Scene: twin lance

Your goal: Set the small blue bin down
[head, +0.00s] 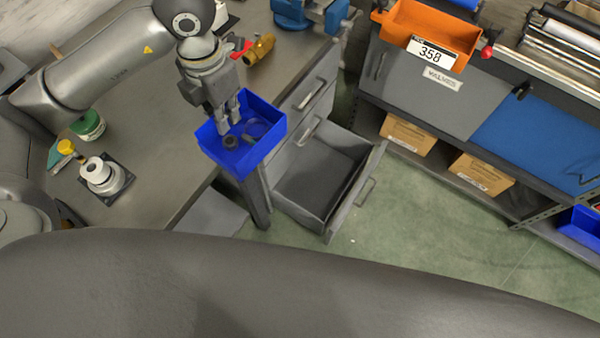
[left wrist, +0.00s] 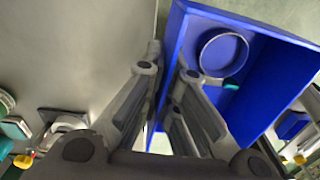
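The small blue bin (head: 269,116) is at the front edge of the grey workbench (head: 150,120), partly out past that edge. Whether its base touches the bench cannot be told. Inside it lie a small dark ring-like part and a round part. My left gripper (head: 229,122) comes down at the bin's back-left side. In the left wrist view its fingers (left wrist: 168,68) stand on either side of one wall of the blue bin (left wrist: 255,75), pinching it. A round part shows inside the bin. My right gripper is in neither view.
An open, empty-looking drawer (head: 318,180) juts out just right of the bin. A brass fitting (head: 260,49) and a blue vise (head: 300,12) stand behind. A white-topped part (head: 98,172) and a green-labelled container (head: 88,126) sit left. The bench middle is mostly clear.

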